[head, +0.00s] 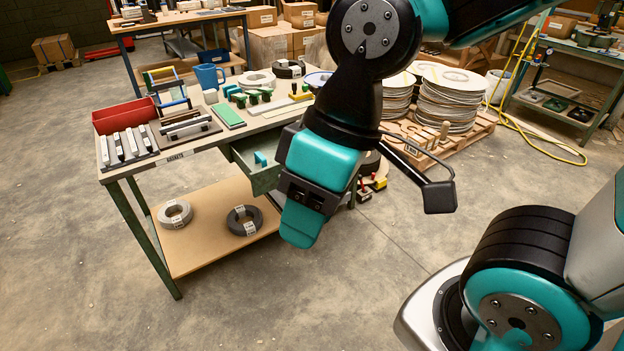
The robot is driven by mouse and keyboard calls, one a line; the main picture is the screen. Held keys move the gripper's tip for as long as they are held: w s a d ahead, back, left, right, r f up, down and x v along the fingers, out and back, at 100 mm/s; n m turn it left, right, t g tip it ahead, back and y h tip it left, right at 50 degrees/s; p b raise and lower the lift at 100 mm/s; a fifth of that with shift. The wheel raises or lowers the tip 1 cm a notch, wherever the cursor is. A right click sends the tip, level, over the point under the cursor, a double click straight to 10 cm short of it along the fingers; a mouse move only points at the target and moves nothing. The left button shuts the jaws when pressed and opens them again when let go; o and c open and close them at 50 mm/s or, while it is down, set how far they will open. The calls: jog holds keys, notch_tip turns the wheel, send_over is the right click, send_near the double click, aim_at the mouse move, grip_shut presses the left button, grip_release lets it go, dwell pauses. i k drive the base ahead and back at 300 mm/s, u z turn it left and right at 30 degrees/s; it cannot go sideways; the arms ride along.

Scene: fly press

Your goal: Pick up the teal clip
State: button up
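A small teal thing, which looks like the teal clip (261,159), is in the open grey-green drawer (268,182) under the workbench top. Its lower part is hidden by the drawer front, and its exact shape is too small to tell. My gripper (301,226) hangs in front of the bench, to the right of and below the drawer in the picture, pointing down. It is apart from the clip. The angle does not show whether its fingers are apart, and I see nothing held in it.
A pallet with stacked rings (446,100) stands behind my arm. The front floor is clear.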

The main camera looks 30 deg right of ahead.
aim_at(259, 157)
jog(key=z, duration=0.75)
jog(key=i, duration=0.55)
jog(key=u, duration=0.35)
